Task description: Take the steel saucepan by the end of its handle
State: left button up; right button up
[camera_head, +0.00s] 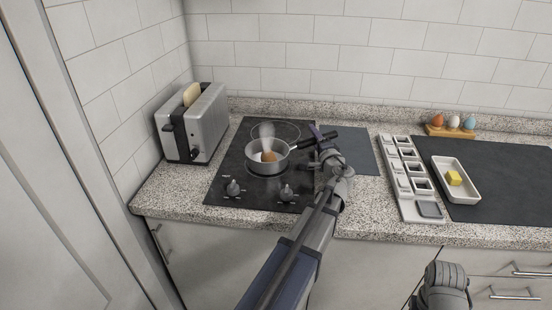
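The steel saucepan (268,162) stands on the black hob at the front burner, with an egg (269,156) and water in it and steam rising. Its black handle (330,135) points right and slightly back. My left gripper (317,138) is at the outer part of the handle, with a dark finger showing on the far side and the handle's end showing past it. The gripper's own wrist hides the near side, so I cannot tell whether it is shut on the handle. Of my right arm only a grey link shows at the lower right; its gripper is out of view.
A toaster (205,125) with bread stands left of the hob (228,170). A dark mat (358,158) lies right of the handle. Further right are a white divided tray (429,209), a butter dish (468,192) and a wooden egg stand (449,131) with eggs.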

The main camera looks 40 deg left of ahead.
pick_arm(q)
grip_shut()
dwell(1.0)
